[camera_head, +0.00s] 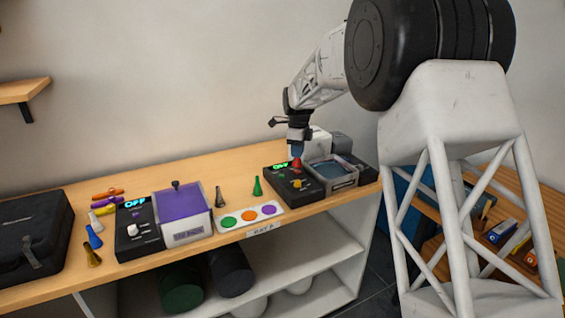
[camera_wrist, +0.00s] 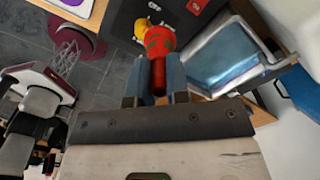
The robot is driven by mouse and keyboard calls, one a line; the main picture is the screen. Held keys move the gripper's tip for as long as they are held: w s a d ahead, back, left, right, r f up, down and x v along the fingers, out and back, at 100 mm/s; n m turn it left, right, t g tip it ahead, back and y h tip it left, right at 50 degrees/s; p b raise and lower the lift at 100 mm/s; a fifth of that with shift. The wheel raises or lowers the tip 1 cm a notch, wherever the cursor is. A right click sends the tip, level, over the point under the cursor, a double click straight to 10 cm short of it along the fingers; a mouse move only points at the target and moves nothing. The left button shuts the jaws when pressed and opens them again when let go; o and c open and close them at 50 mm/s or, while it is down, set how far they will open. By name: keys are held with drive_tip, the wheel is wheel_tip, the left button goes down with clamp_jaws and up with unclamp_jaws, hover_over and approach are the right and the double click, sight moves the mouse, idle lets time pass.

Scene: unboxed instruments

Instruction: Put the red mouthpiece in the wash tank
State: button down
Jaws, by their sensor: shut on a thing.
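The red mouthpiece (camera_wrist: 160,42) is between my gripper's two blue-grey fingers (camera_wrist: 158,75), which are shut on it. In the head view the red mouthpiece (camera_head: 296,164) shows below my gripper (camera_head: 297,151), above the black control unit (camera_head: 277,181) with a lit green display. The open metal tank, which looks like the wash tank (camera_head: 347,183), stands just right of that unit. In the wrist view the tank (camera_wrist: 193,80) is right of the held mouthpiece; the mouthpiece is outside its rim.
A yellow knob (camera_wrist: 141,30) sits on the control unit beside the mouthpiece. Left along the bench (camera_head: 240,167) are a green cone (camera_head: 257,187), a dark cone (camera_head: 220,197), a coloured-dot card (camera_head: 233,222), a purple-topped box (camera_head: 183,213), another control unit (camera_head: 130,245) and a black case (camera_head: 30,235).

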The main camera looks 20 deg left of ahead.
drive_tip(key=w+d+r, duration=0.2)
drive_tip(key=w+d, duration=0.7)
drive_tip(key=w, duration=0.3)
drive_tip(key=shift+r, duration=0.25)
drive_tip(key=shift+f, duration=0.25)
drive_tip(key=shift+f, duration=5.25)
drive_tip(key=shift+f, duration=0.2)
